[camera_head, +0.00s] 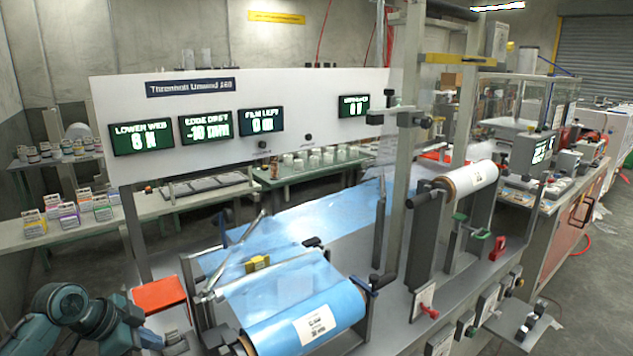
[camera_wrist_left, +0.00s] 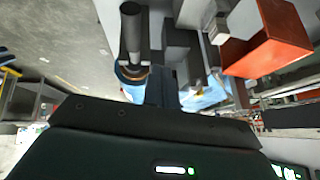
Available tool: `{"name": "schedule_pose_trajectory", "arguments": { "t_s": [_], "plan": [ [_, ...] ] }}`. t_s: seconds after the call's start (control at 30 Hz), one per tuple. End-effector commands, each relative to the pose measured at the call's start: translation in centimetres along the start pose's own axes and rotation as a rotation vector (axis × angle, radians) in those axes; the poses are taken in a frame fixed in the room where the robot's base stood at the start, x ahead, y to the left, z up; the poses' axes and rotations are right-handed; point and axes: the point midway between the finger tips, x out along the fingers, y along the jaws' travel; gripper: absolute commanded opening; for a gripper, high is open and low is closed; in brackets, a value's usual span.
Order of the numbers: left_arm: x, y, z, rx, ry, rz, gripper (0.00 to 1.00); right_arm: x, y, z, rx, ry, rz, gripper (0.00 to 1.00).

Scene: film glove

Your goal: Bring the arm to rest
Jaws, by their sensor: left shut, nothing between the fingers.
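My left arm comes in at the lower left of the head view, with teal joints bent close together. My left gripper (camera_head: 176,343) is low beside the machine's near left corner, below an orange-red box (camera_head: 159,294). Its fingers are shut and empty; they show in the left wrist view (camera_wrist_left: 162,88) as a dark narrow block beyond the wide gripper body. The orange-red box also shows in the left wrist view (camera_wrist_left: 268,42), to the right of the fingers and apart from them. My right gripper is not in view.
A blue film roll (camera_head: 305,322) sits at the machine's front, right of my gripper. A white roll (camera_head: 467,181) and a grey post (camera_head: 428,210) stand farther right. A white panel (camera_head: 290,85) with several displays rises behind.

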Motion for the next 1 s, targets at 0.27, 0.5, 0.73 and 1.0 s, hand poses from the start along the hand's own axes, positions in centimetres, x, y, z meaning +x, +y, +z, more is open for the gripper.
{"name": "schedule_pose_trajectory", "arguments": {
  "t_s": [0.27,0.5,0.73,1.0],
  "plan": [
    [6.2,18.8,2.9,-0.220,-0.166,0.040,0.00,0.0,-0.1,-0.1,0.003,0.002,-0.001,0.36],
    [3.6,27.0,5.0,-0.492,-0.250,-0.060,0.00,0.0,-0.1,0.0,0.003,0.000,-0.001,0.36],
    [-0.1,30.9,6.8,-0.723,-0.313,-0.169,0.00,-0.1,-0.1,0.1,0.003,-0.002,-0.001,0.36],
    [2.5,31.2,7.5,-0.768,-0.218,-0.241,0.00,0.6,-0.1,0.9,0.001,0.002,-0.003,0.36]
  ]
}}
